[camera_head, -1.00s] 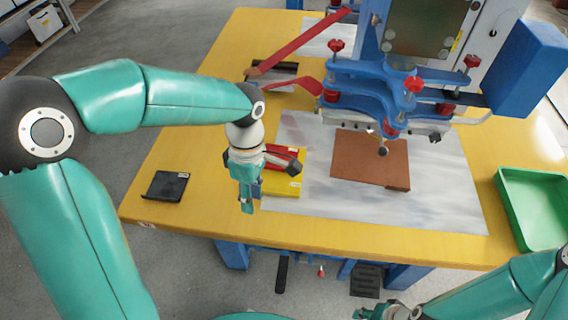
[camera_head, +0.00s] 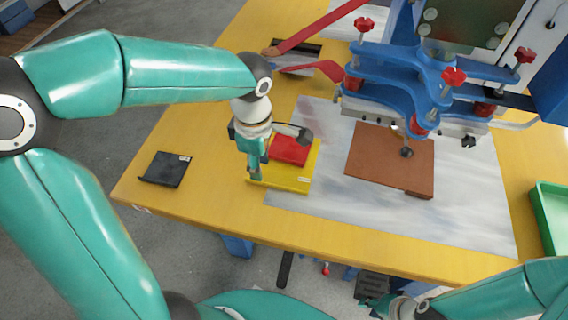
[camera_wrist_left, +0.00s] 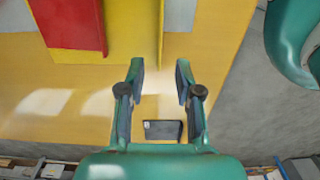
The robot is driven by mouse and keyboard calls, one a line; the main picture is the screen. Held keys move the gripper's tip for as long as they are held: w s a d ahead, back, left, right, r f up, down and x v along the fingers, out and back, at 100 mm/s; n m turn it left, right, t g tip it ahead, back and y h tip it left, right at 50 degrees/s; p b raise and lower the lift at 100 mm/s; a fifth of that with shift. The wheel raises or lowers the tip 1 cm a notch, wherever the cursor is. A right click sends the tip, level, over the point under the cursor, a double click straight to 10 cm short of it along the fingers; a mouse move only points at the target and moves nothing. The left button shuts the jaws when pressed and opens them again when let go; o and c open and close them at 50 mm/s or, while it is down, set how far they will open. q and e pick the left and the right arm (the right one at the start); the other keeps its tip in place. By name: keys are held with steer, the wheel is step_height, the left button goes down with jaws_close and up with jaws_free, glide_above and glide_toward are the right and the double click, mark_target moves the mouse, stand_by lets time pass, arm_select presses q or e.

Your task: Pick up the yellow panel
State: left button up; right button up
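The yellow panel (camera_head: 302,179) lies flat on the yellow table, with a red piece (camera_head: 289,150) on top of it. In the left wrist view the yellow panel (camera_wrist_left: 131,28) is at the top, with the red piece (camera_wrist_left: 72,22) to its left. My left gripper (camera_head: 254,172) is at the panel's left side in the head view and hides part of it. In the left wrist view its fingers (camera_wrist_left: 160,72) are spread with nothing between them. My right gripper (camera_head: 402,309) is at the bottom edge, and its fingers are unclear.
A small black holder (camera_head: 165,169) lies on the table left of the panel. A brown plate (camera_head: 385,158) lies on a grey sheet (camera_head: 400,216) under a blue press (camera_head: 395,82). A green tray (camera_head: 552,222) is at the right edge.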

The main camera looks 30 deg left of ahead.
mark_target(277, 175)
arm_select(q)
steer(key=shift+f, duration=3.25)
jaws_close()
